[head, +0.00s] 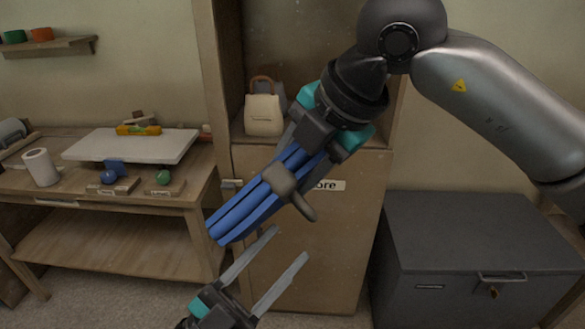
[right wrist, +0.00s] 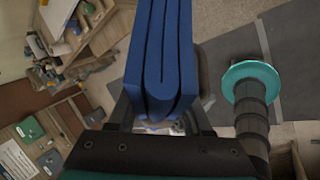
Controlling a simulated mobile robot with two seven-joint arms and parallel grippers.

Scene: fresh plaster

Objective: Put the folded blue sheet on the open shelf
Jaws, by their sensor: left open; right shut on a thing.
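The folded blue sheet (head: 240,214) is held in the air in front of the cabinet, tilted with its free end down to the left. My right gripper (head: 303,150) is shut on its upper end. In the right wrist view the sheet's folded layers (right wrist: 162,60) stand between the fingers. A grey-brown rounded piece (head: 283,181) lies across the sheet; I cannot tell what it is. My left gripper (head: 272,244) is open and empty, just below the sheet's free end. The open shelf (head: 238,131) is the cabinet's upper compartment, partly hidden by my right arm.
A cream bag (head: 263,116) stands on the shelf's left, with a greyish bag behind it. The closed cabinet door (head: 345,235) below bears a partly hidden label. A cluttered workbench (head: 200,187) stands left, a dark grey chest (head: 450,225) right.

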